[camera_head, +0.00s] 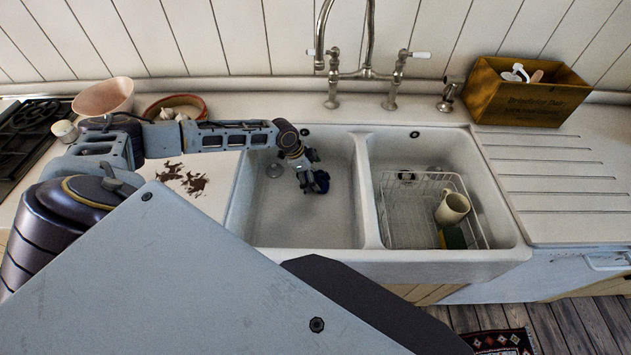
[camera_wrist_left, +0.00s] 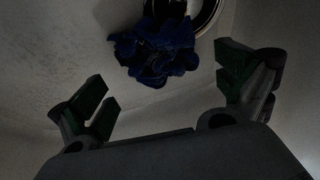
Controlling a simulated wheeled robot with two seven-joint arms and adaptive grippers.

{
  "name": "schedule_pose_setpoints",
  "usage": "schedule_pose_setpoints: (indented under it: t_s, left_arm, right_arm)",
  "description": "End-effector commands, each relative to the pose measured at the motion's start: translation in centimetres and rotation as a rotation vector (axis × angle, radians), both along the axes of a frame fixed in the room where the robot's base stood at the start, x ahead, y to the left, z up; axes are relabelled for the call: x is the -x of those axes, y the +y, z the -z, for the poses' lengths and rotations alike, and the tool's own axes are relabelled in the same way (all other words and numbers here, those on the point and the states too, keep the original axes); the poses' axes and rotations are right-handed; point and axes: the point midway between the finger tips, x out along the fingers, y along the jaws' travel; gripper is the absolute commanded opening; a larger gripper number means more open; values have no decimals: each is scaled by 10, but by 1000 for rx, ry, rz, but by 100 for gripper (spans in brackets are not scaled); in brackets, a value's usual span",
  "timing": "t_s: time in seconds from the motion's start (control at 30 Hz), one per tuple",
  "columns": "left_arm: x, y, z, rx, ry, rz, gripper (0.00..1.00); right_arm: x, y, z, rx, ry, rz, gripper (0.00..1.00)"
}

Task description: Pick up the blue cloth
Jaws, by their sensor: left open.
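The blue cloth (camera_head: 321,182) is a small crumpled dark blue bundle inside the left basin (camera_head: 262,218) of the white sink. My left gripper (camera_head: 308,172) is down in that basin, close to the cloth and partly overlapping it in the head view. In the left wrist view, the cloth (camera_wrist_left: 155,54) lies ahead of the gripper (camera_wrist_left: 165,82), beyond the spread fingers. The fingers are open, with nothing between them. A round metal-rimmed thing shows beside the cloth there. My right gripper is not in view.
The right basin holds a white wire rack (camera_head: 405,215) with a cream mug (camera_head: 452,208). The tap (camera_head: 366,68) rises behind the sink. A wooden box (camera_head: 525,95) stands at back right. A pink bowl (camera_head: 103,97) and brown debris (camera_head: 185,180) are on the left counter.

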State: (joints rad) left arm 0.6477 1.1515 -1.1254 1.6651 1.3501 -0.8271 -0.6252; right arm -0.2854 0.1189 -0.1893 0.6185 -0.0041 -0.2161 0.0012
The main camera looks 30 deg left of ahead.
Motion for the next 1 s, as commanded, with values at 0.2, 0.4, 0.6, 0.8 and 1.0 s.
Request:
schedule_pose_setpoints:
  t_s: [0.2, 0.4, 0.6, 0.8, 1.0]
  left_arm:
    - [-8, -7, 19, 2, -1, 0, 100]
    - [-11, -10, 31, 0, 0, -1, 100]
    - [-11, -10, 32, 0, 0, 0, 100]
    - [-11, -10, 31, 0, 0, 0, 100]
    - [-11, -10, 31, 0, 0, 0, 87]
  right_arm:
    - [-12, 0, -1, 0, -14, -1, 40]
    - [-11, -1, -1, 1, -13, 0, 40]
    - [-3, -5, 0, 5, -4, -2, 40]
    - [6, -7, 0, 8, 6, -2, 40]
    - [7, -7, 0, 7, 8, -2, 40]
